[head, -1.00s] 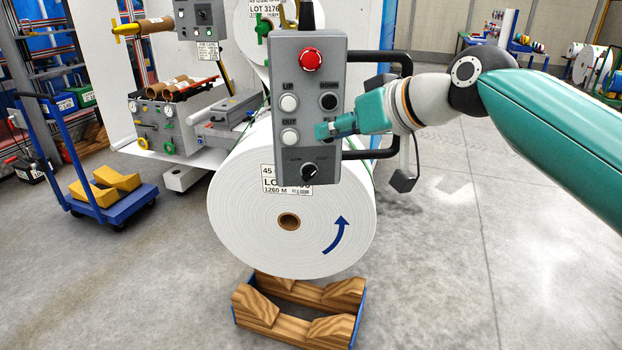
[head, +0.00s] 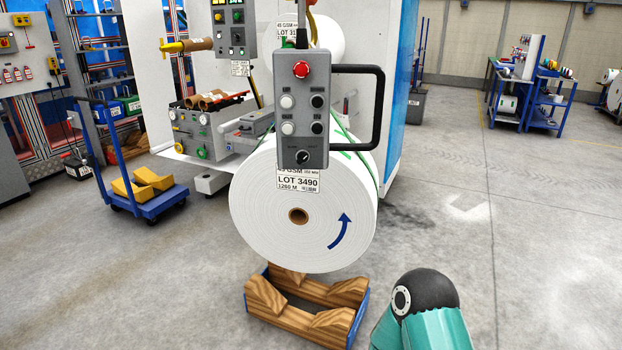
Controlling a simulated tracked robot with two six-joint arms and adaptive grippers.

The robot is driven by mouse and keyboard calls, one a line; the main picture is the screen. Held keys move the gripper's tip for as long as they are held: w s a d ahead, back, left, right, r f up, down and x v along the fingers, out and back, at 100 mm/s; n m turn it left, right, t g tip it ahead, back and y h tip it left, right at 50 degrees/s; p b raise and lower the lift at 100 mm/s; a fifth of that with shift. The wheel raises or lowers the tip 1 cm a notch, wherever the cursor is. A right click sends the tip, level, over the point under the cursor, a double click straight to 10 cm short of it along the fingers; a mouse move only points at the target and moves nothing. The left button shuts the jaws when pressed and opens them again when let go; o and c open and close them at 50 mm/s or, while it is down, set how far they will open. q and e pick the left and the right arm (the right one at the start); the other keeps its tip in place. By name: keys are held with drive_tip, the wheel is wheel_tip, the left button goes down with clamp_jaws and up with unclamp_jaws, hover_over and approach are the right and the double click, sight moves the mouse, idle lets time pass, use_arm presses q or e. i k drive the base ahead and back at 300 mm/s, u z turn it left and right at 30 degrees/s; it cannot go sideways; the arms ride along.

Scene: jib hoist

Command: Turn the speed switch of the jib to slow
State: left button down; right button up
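The grey jib pendant (head: 287,117) hangs upright in front of the white paper roll. The speed switch (head: 303,156) is a black round knob low on its face, at the right. Small labels flank the knob but are too small to read, and I cannot tell for sure which one its mark points to. Nothing touches the knob. Above it are two white buttons, two black buttons and a red stop button (head: 301,69). My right arm shows only as a link and joint at the bottom right, apart from the pendant. Neither gripper is in view.
The large paper roll (head: 259,227) hangs behind the pendant, above a wooden cradle (head: 291,318). A black handle (head: 378,110) juts from the pendant's right side. A blue cart (head: 160,203) with yellow wedges stands at the left.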

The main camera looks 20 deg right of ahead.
sight(302, 157)
drive_tip(key=k, duration=0.25)
drive_tip(key=u, duration=0.55)
drive_tip(key=i, duration=0.95)
drive_tip(key=z, duration=0.6)
